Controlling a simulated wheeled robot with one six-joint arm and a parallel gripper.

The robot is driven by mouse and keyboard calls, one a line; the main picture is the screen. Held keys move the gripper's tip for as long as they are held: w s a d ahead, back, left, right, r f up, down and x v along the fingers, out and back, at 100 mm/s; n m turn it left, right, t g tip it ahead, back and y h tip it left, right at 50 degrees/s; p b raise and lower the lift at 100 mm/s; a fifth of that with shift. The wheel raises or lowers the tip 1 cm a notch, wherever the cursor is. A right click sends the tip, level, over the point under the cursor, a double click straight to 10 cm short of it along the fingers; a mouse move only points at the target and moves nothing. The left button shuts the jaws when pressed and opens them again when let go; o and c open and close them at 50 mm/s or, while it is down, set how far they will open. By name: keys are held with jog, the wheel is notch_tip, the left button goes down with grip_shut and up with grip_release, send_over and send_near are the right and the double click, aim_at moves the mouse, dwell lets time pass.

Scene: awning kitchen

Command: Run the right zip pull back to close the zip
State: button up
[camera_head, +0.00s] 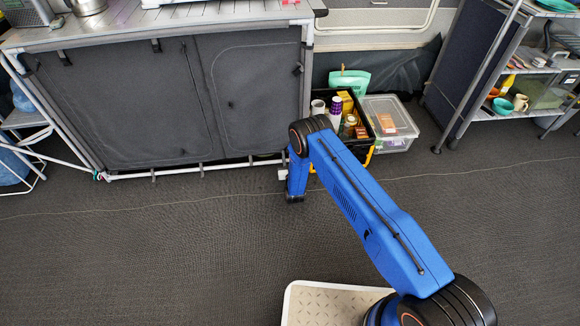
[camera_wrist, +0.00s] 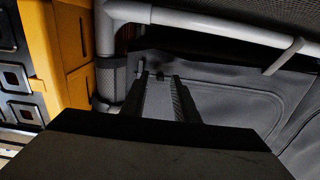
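A grey frame tube (camera_wrist: 200,18) runs close to the fingers, with a corner post beside it. A black and yellow crate (camera_head: 368,120) of bottles and a clear lidded box (camera_head: 392,125) stand right of the unit. Open floor (camera_head: 130,250) lies in front.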

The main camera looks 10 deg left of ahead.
jog(key=v, duration=1.7)
jog(key=shift+w+a, duration=0.1)
jog(key=shift+w, duration=0.05)
